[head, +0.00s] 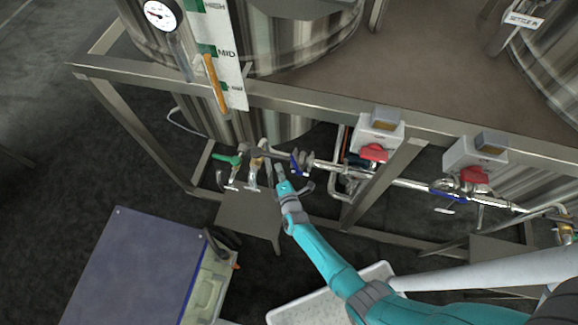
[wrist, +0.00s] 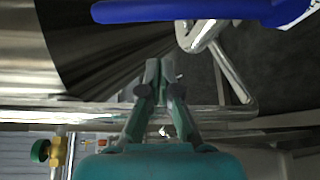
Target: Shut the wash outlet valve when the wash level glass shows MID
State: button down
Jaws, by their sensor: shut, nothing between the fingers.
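The level glass (head: 216,84) beside the tank holds amber liquid. Its top stands about at the MID mark of the white scale (head: 218,30), which reads HIGH at the top and MID below. A blue-handled valve (head: 301,162) sits on the pipe under the frame. In the wrist view its blue lever (wrist: 180,11) runs across the top, roughly along the pipe's direction. I cannot read a label naming the wash outlet valve. My gripper (head: 281,173) is near the blue valve, just to its lower left. In the wrist view my gripper (wrist: 160,68) is shut, empty, and apart from the lever.
Two boxes with red parts (head: 373,152) (head: 474,175) sit right. The steel frame (head: 300,100) crosses above. A blue-topped cart (head: 135,270) stands at lower left.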

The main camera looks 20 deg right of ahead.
aim_at(294, 163)
jog(key=shift+s+d+r, duration=0.15)
jog(key=shift+d+r, duration=0.1)
jog(key=shift+d, duration=0.65)
jog(key=shift+s+d+r, duration=0.15)
jog(key=shift+d+r, duration=0.05)
jog(key=shift+d, duration=0.7)
jog(key=shift+s+d+r, duration=0.25)
jog(key=shift+s+d, duration=0.35)
jog(key=shift+d, duration=0.3)
jog(key=shift+s+d, duration=0.25)
jog(key=shift+w+a, duration=0.1)
